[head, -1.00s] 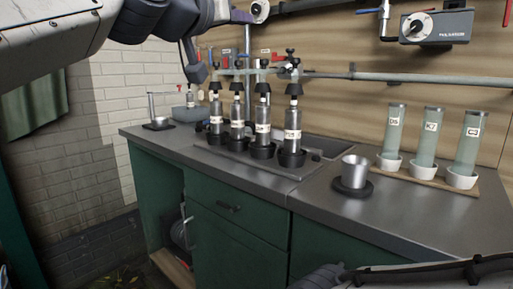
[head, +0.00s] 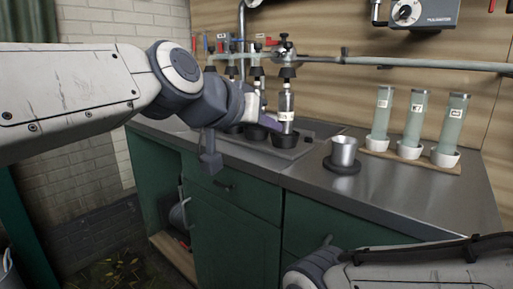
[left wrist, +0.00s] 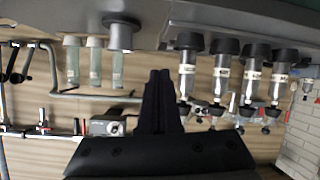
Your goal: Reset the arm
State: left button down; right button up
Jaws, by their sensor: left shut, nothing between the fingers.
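My left arm reaches in from the left in the head view, and its gripper (head: 268,123) is in front of the row of capped bottles on the counter. In the left wrist view the two dark fingers (left wrist: 160,88) lie together, shut, with nothing between them. The wrist picture is upside down. My right arm shows only as pale links at the bottom right of the head view; its gripper is out of the picture.
Black-capped bottles (head: 286,103) stand in dark holders, partly hidden by my left arm. A metal cup (head: 343,151) sits on a round black base. Three labelled green tubes (head: 416,115) stand right of it. A pipe (head: 400,62) runs along the wall. The counter's front right (head: 410,195) is clear.

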pick_arm(q)
jog(key=s+f+m+g+y, duration=0.1)
jog(key=s+f+g, duration=0.3)
jog(key=f, duration=0.5)
jog(key=s+f+g+y, duration=0.1)
jog(key=s+f+g, duration=0.1)
jog(key=s+f, duration=0.55)
jog(key=s+a+f+m+g+y, duration=0.1)
jog(key=s+a+f+g+y, duration=0.15)
jog(key=s+f, duration=0.45)
jog(key=s+a+f+g+y, duration=0.2)
jog(key=s+a+f, duration=0.3)
jog(key=f, duration=0.4)
notch_tip(320, 180, up, 37)
jog(key=s+p, duration=0.1)
jog(key=p, duration=3.5)
jog(key=shift+s+d+p, duration=0.15)
jog(key=shift+p, duration=0.25)
jog(key=shift+f, duration=0.1)
